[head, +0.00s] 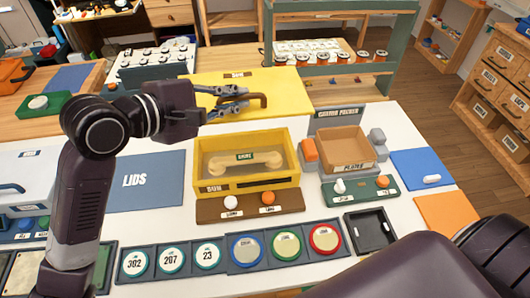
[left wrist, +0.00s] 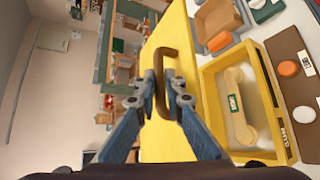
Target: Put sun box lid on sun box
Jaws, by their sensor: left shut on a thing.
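The sun box (head: 283,183) is an open yellow tray marked SUN on the white table, with a cream handset (head: 245,160) inside. It also shows in the left wrist view (left wrist: 262,103). The sun box lid (head: 290,85) is a flat yellow panel with a brown bar handle (head: 262,100), seen just behind the box. My left gripper (head: 245,98) is shut on the handle, which also shows between its fingers in the left wrist view (left wrist: 160,75). The lid is apart from the box opening. I cannot tell its exact height. My right gripper is out of view.
A blue LIDS mat (head: 148,180) lies left of the box. A brown strip (head: 248,206) with two buttons sits in front. Round dials (head: 172,260) line the front.

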